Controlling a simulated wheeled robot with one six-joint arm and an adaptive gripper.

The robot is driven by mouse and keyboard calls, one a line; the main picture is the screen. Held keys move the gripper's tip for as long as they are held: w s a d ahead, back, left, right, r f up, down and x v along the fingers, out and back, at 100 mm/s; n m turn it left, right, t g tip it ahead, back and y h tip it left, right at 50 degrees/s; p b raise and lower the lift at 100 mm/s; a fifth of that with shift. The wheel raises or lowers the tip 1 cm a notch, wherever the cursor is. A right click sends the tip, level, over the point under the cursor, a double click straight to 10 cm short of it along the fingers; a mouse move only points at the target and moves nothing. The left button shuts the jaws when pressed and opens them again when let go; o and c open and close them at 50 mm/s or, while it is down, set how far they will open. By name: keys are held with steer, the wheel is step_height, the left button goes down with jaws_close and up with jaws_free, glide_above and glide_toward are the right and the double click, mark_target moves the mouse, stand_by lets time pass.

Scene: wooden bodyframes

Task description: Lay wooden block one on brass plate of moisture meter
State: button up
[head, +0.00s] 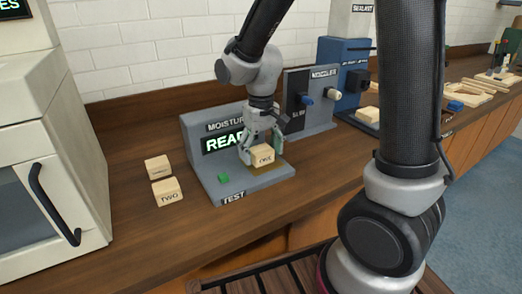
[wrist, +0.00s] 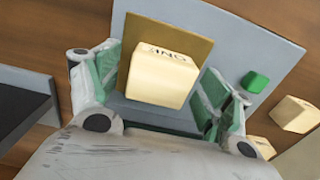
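Wooden block one (head: 263,155), a pale block labelled ONE, is at the brass plate (head: 258,168) of the grey moisture meter (head: 217,185). In the wrist view, block one (wrist: 160,70) lies over the tan brass plate (wrist: 198,45) and appears to rest on it, slightly turned. My gripper (head: 261,150) is low over the plate with its green-padded fingers on either side of the block. In the wrist view, my gripper (wrist: 160,88) is open, with narrow gaps between fingers and block. The meter's display reads READY in part; my arm hides the rest.
Block two (head: 167,192) and another wooden block (head: 158,167) lie left of the meter. A green button (head: 223,178) is on the meter's base. A white oven-like cabinet (head: 45,170) stands left. A grey device (head: 312,110) and a blue machine (head: 340,75) stand right.

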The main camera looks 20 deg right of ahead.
step_height(320, 180, up, 12)
stand_by(0.6)
stand_by(0.4)
steer(key=s+d+r+m+t, duration=0.1)
steer(key=s+d+r+t, duration=0.1)
steer(key=s+d, duration=0.5)
steer(key=s+d+r+m+t, duration=0.1)
steer(key=s+d+t, duration=0.1)
steer(key=s+d, duration=0.6)
steer(key=shift+s+r, duration=0.35)
steer(key=shift+s, duration=0.65)
